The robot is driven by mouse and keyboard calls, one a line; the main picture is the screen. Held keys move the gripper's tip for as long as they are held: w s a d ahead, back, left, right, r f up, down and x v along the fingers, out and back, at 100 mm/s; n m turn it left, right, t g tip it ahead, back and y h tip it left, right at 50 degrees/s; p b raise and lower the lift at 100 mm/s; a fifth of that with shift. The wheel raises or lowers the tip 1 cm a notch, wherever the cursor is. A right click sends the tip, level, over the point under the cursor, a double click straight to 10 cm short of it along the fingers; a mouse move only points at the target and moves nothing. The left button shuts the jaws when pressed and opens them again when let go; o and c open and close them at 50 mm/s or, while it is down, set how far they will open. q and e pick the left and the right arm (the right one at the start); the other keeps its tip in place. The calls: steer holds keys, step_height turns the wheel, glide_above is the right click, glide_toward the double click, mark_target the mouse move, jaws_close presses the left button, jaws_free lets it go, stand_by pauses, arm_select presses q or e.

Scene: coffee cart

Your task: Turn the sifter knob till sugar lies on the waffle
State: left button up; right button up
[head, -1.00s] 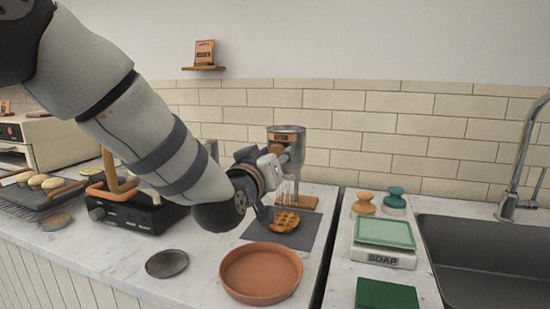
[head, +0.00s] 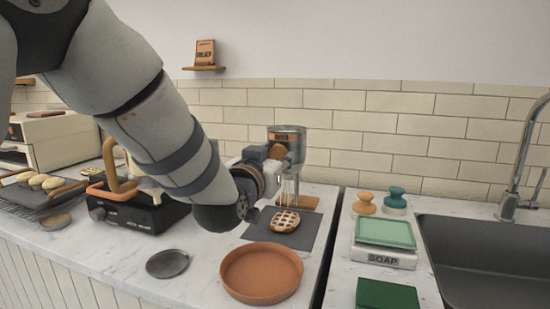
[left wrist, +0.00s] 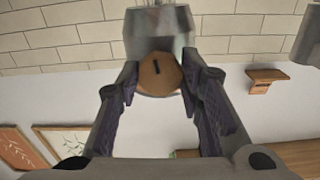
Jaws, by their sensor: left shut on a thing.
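The sifter (head: 288,137) is a grey metal canister on a stand at the back of the counter. Its round wooden knob (left wrist: 160,75) sits between the fingers of my left gripper (left wrist: 160,83), which is shut on it; a dark mark on the knob stands nearly upright. In the head view my left gripper (head: 274,160) reaches the sifter from the left. The waffle (head: 284,221) lies below on a dark grey mat (head: 310,226). It looks pale and whitish on top, with brown showing in its grid. Thin pale streaks hang between sifter and waffle. My right gripper is out of view.
A terracotta dish (head: 261,272) and a dark round lid (head: 167,263) stand in front. A black waffle iron (head: 135,212) is at left.

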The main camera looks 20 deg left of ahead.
arm_select(q)
steer(key=shift+r, duration=0.2)
steer(key=o, duration=1.2)
steer(key=shift+f, duration=0.1)
steer(key=shift+c, duration=0.2)
steer(key=s, duration=1.2)
steer(key=shift+a, duration=0.25)
